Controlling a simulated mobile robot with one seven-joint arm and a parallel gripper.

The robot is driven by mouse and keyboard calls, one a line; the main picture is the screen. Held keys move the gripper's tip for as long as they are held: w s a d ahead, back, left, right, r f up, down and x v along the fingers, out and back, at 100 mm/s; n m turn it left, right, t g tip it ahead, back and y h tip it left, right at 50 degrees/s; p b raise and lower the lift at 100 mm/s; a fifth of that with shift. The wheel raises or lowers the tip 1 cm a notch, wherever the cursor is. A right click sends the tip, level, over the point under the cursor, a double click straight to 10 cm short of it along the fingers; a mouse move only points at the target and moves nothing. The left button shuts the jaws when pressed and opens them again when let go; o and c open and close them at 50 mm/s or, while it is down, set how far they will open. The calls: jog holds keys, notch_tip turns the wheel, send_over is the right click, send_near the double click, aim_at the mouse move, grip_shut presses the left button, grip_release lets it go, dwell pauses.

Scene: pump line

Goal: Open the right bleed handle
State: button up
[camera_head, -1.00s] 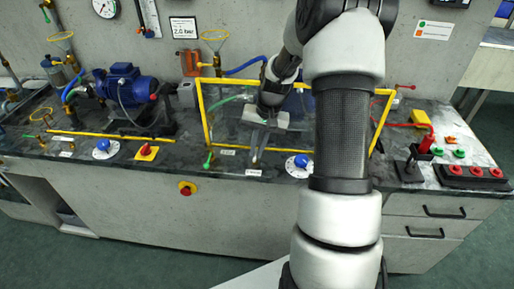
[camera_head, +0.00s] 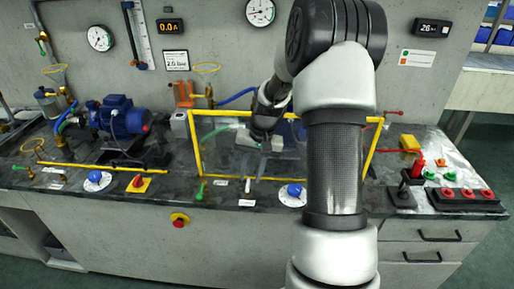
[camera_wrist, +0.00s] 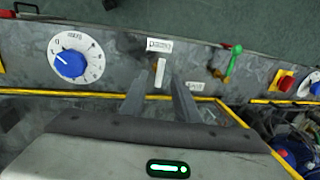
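A small pale upright lever (camera_head: 247,185) stands at the bench's front edge, behind a white label. In the wrist view this pale lever (camera_wrist: 160,73) shows between my fingertips. I take it as the right bleed handle, but the label is too small to read surely. My gripper (camera_head: 262,158) is over the bench inside the yellow frame, pointing down. In the wrist view my gripper (camera_wrist: 160,88) has its two fingers apart, one on each side of the lever; contact is not visible. A green handle (camera_head: 201,190) stands to the left; it also shows in the wrist view (camera_wrist: 234,60).
The yellow frame (camera_head: 196,150) with a clear panel surrounds my gripper. A blue knob (camera_head: 294,190) on a white dial is close on the right. A red knob on a yellow plate (camera_head: 138,182) and a red stop button (camera_head: 180,220) are to the left.

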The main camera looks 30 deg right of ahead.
notch_tip(320, 180, up, 15)
jog(key=s+d+p, duration=0.1)
jog(key=d, duration=0.1)
jog(key=shift+s+d+p, duration=0.2)
jog(key=shift+d+p, duration=0.1)
jog(key=shift+p, duration=0.1)
jog(key=shift+f, duration=0.1)
